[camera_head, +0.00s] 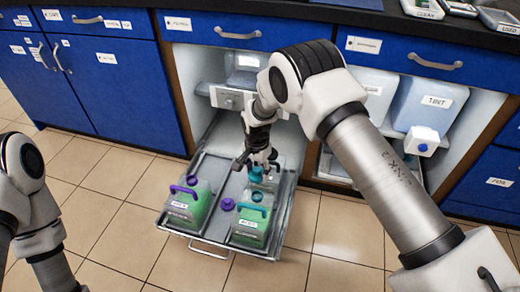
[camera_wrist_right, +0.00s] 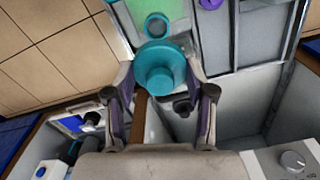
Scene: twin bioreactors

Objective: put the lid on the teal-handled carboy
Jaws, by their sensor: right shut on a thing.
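The teal-handled carboy (camera_head: 250,230) stands upright in the right part of a pulled-out tray, with green liquid inside. A small teal ring, seemingly its open mouth (camera_head: 257,197), is at its far end; the ring also shows in the right wrist view (camera_wrist_right: 157,25). My right gripper (camera_head: 262,162) is shut on a teal lid (camera_wrist_right: 160,72), which also shows in the head view (camera_head: 256,174). The lid is beyond the mouth, toward the cabinet, and appears apart from it. My left arm shows at the left edge of the head view; its gripper is out of view.
A purple-handled carboy (camera_head: 189,208) stands in the left part of the tray (camera_head: 217,180). A purple lid (camera_head: 228,204) lies between the carboys. White containers with a blue-tinted body (camera_head: 425,102) stand in the right cabinet bay. Tiled floor is clear in front.

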